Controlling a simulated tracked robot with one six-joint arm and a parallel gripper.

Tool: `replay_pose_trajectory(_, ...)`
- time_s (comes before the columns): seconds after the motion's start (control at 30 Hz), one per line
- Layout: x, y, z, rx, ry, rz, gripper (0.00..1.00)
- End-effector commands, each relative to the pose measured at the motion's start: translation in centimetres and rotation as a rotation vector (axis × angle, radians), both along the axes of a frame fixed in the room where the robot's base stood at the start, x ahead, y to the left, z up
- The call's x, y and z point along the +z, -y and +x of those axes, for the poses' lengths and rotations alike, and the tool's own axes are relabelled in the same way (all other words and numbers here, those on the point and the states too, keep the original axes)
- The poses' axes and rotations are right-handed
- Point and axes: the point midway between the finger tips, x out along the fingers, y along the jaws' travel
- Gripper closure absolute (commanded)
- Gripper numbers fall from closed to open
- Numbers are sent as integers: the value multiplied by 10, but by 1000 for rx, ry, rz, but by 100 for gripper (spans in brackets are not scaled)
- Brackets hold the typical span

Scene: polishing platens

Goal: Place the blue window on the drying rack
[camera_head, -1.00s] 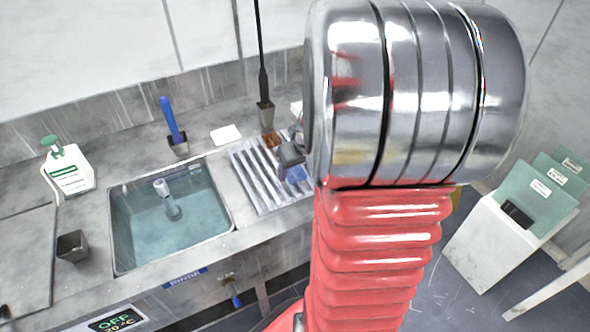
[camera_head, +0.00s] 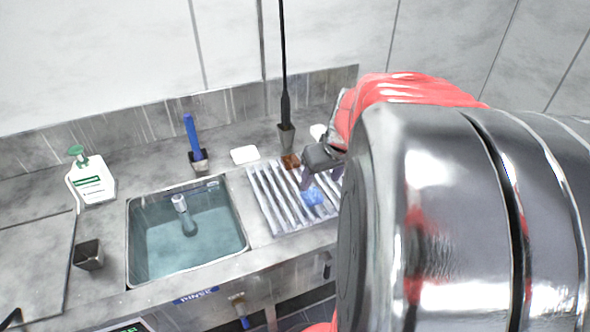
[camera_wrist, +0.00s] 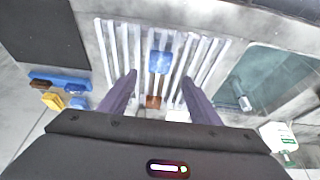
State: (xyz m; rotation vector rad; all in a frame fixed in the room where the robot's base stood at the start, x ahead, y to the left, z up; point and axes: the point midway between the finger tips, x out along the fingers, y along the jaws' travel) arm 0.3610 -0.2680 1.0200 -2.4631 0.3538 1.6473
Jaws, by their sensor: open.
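The blue window (camera_head: 313,196) lies on the ribbed metal drying rack (camera_head: 268,200), toward its right part in the head view. In the wrist view the blue window (camera_wrist: 160,62) lies across the ribs of the rack (camera_wrist: 107,45), just beyond the gap between my fingertips. My gripper (camera_wrist: 159,77) is open, with one finger to each side and nothing visibly held. In the head view my gripper (camera_head: 306,182) is over the rack beside the blue window; its exact height is unclear. My arm hides the rack's right end there.
A brown piece (camera_head: 290,161) sits at the rack's back edge. A water-filled sink (camera_head: 187,245) is left of the rack. A blue tray (camera_wrist: 60,80) shows in the wrist view.

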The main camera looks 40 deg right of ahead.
Motion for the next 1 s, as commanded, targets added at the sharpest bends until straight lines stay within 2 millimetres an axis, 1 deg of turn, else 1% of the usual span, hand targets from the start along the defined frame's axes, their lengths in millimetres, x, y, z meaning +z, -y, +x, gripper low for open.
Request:
replay_pose_trajectory(0.03,7,0,-2,-2,2,-2,43)
replay_pose_trajectory(0.1,15,-1,-5,-2,3,-3,43)
replay_pose_trajectory(0.27,24,-2,-9,-1,1,-1,43)
replay_pose_trajectory(0.87,25,-3,-10,0,0,0,43)
replay_pose_trajectory(0.97,26,-8,-9,5,1,-1,43)
replay_pose_trajectory(1.0,27,-12,-8,11,2,-2,43)
